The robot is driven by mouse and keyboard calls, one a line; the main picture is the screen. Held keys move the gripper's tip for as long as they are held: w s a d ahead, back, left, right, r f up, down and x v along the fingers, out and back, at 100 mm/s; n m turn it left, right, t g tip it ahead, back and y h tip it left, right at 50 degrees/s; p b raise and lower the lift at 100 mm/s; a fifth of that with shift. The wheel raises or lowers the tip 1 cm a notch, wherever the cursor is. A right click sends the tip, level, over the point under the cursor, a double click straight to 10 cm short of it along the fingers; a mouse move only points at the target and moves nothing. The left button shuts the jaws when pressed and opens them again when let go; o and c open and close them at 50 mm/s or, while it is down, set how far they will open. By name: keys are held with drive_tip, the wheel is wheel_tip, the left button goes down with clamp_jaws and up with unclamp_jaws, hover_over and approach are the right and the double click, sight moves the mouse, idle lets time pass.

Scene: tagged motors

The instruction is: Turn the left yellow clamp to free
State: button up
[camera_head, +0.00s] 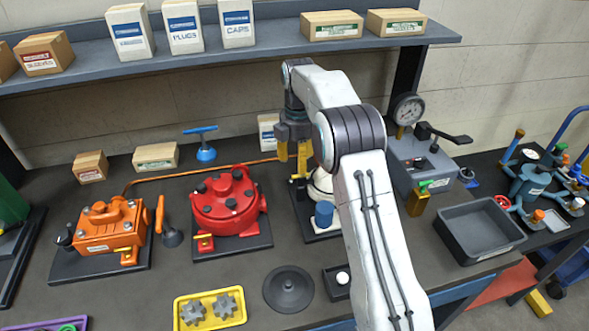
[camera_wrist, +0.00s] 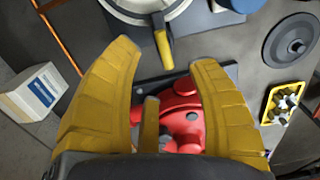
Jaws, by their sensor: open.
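The white round machine (camera_head: 321,183) stands on a dark plate behind my arm, which hides most of it. A yellow clamp lever (camera_wrist: 164,49) with a dark pivot is at its rim in the wrist view, near the top middle. It points away from the housing (camera_wrist: 145,7). My gripper (camera_head: 293,155) is above the left side of this machine in the head view. Its yellow fingers (camera_wrist: 168,74) are spread wide and empty. The lever lies beyond the fingertips, not between them. Whether a second clamp exists on the right is hidden.
A red machine (camera_head: 226,201) stands left of my gripper, and an orange one (camera_head: 109,230) farther left. A grey machine with a gauge (camera_head: 407,108) is at right, beside a grey bin (camera_head: 480,229). A shelf (camera_head: 240,51) with boxes spans the back.

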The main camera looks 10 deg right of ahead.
sight(298, 175)
drive_tip(key=shift+s+f, duration=0.1)
drive_tip(key=shift+f, duration=2.85)
drive_tip(key=shift+c, duration=0.6)
